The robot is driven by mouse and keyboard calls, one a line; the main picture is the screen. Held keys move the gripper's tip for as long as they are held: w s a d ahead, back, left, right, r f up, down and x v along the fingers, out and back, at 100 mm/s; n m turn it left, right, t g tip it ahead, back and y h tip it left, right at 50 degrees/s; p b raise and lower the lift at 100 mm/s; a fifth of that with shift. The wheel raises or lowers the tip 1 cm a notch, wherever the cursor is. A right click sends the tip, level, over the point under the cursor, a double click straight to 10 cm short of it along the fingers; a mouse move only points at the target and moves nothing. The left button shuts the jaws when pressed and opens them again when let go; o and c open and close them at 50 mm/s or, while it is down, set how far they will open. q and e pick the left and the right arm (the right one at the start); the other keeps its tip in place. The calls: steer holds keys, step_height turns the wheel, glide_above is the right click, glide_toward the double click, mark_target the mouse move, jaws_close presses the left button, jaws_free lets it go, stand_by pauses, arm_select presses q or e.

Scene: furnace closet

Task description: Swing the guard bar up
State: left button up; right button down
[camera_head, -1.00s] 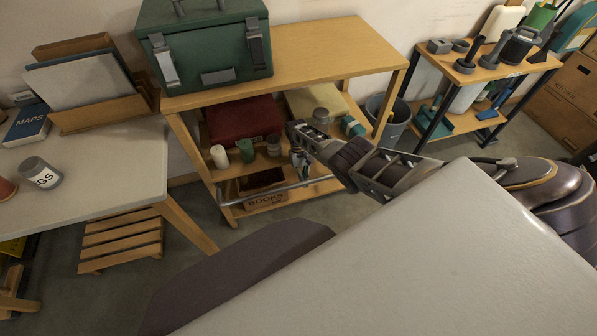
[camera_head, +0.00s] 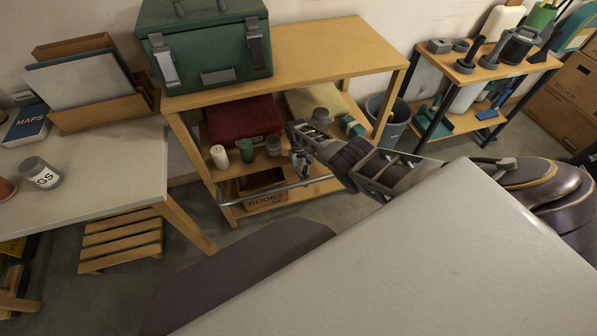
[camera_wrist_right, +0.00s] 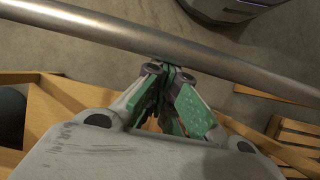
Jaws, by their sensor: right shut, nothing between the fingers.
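The guard bar (camera_head: 268,192) is a thin grey metal rod across the front of the wooden shelf unit, at about the height of its lower shelf. In the right wrist view the bar (camera_wrist_right: 170,48) crosses the upper part of the picture on a slant. My right gripper (camera_head: 300,170) is at the shelf front, near the bar's middle. Its green-padded fingers (camera_wrist_right: 168,72) are shut and empty, with their tips at the bar's edge; I cannot tell whether they touch it. My left gripper is not in view.
The wooden shelf unit (camera_head: 330,55) carries a green case (camera_head: 205,50) on top. Its shelf holds a red box (camera_head: 243,118) and several small jars. A "BOOKS" box (camera_head: 265,200) sits below. A grey table (camera_head: 110,165) stands at left.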

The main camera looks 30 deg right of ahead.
steer(key=shift+s+a+f, duration=0.1)
steer(key=shift+s+f, duration=0.05)
steer(key=shift+s, duration=0.35)
steer(key=v, duration=1.2)
steer(key=shift+w, duration=0.55)
